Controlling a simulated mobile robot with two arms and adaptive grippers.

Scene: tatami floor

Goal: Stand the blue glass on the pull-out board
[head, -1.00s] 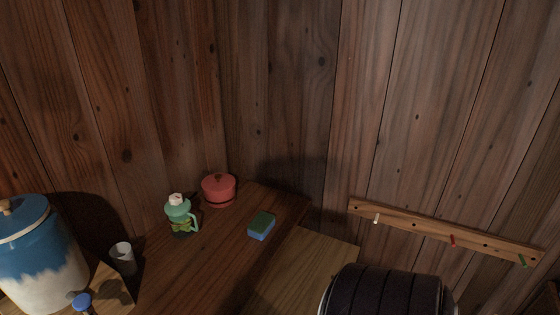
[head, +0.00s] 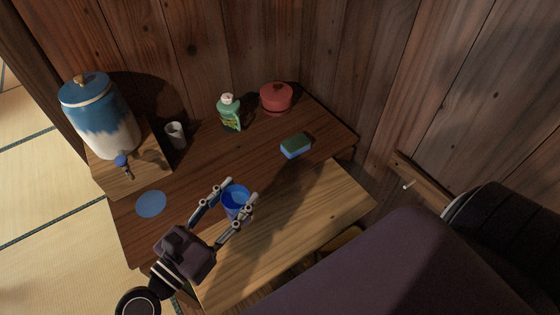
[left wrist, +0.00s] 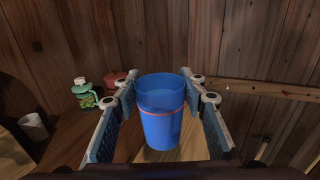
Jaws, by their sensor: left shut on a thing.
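The blue glass (head: 236,203) is upright between the fingers of my left gripper (head: 240,194), which is shut on it. In the left wrist view the blue glass (left wrist: 161,115) shows an orange band around it, with a finger on each side. The pull-out board (head: 320,210) is the lighter wood panel along the front of the dark counter. In the head view the glass appears over the board's left part, near the counter edge. I cannot tell whether its base touches the board. My right gripper is not in view.
On the dark counter (head: 185,185) are a blue disc (head: 151,204), a white cup (head: 175,135), a green bottle (head: 229,113), a red lidded pot (head: 276,97) and a sponge (head: 295,145). A blue-and-white dispenser (head: 105,125) stands at the left. The board's right part is bare.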

